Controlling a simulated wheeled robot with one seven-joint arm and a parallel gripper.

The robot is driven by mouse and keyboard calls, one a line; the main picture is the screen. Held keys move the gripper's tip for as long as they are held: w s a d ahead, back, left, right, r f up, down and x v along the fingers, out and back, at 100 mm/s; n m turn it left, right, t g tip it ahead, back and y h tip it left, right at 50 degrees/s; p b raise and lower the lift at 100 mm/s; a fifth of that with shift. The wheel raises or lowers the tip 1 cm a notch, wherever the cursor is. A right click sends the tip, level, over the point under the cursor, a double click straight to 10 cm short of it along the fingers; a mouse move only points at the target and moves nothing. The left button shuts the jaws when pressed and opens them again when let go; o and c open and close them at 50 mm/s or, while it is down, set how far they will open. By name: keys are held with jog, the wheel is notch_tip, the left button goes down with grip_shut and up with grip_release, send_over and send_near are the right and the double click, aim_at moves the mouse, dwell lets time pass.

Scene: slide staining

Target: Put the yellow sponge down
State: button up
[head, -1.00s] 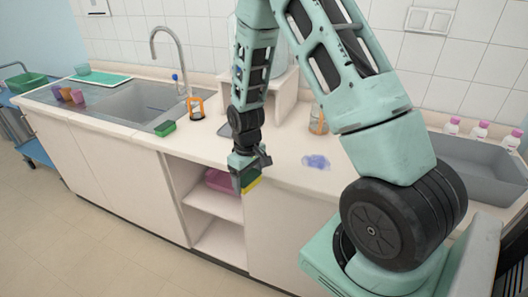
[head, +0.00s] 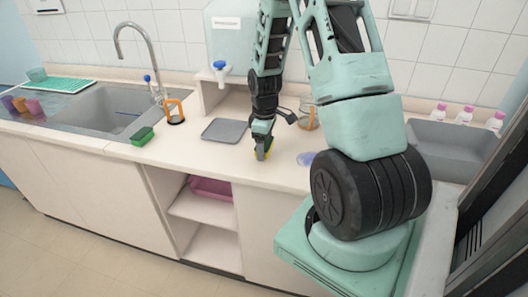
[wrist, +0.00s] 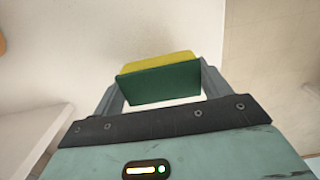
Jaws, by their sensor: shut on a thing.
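The yellow sponge (head: 267,145) is between the fingers of my gripper (head: 262,150), over the counter (head: 200,155) near its front edge. In the wrist view the sponge (wrist: 158,78) shows a yellow layer and a dark green layer. The fingers (wrist: 160,90) press on its two ends. In the head view the sponge is mostly hidden by the gripper and looks small. I cannot tell whether its underside touches the counter.
A grey tray (head: 223,130) lies left of my gripper, and a purple patch (head: 305,158) lies to its right. A green block (head: 142,136) is by the sink (head: 115,108). A pink bin (head: 211,187) is on the shelf below.

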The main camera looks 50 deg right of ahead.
jog(key=shift+f, duration=1.75)
jog(key=o, duration=1)
jog(key=shift+f, duration=0.1)
jog(key=shift+c, duration=0.2)
